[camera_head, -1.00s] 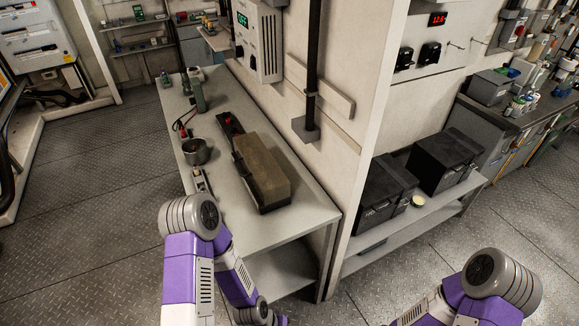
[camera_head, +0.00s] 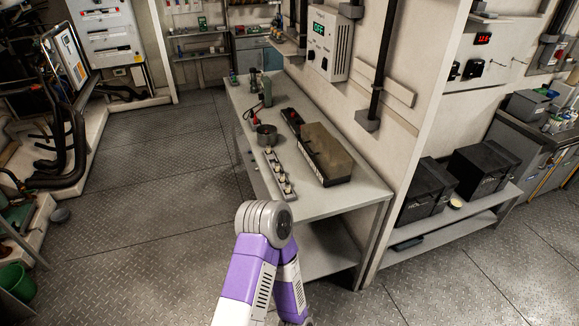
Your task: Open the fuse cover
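I cannot make out for certain which part is the fuse cover. A light grey electrical cabinet (camera_head: 133,77) with rows of white and dark switch-like strips stands at the back left; details are too small to tell. A white wall unit (camera_head: 327,57) with a green digital display hangs above the table at the top centre. A purple and grey link of one of my arms shows at the bottom centre, in front of the table. Neither gripper is in view.
Black cases (camera_head: 425,190) sit on a low shelf at right. Open metal floor (camera_head: 150,200) lies left of the table.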

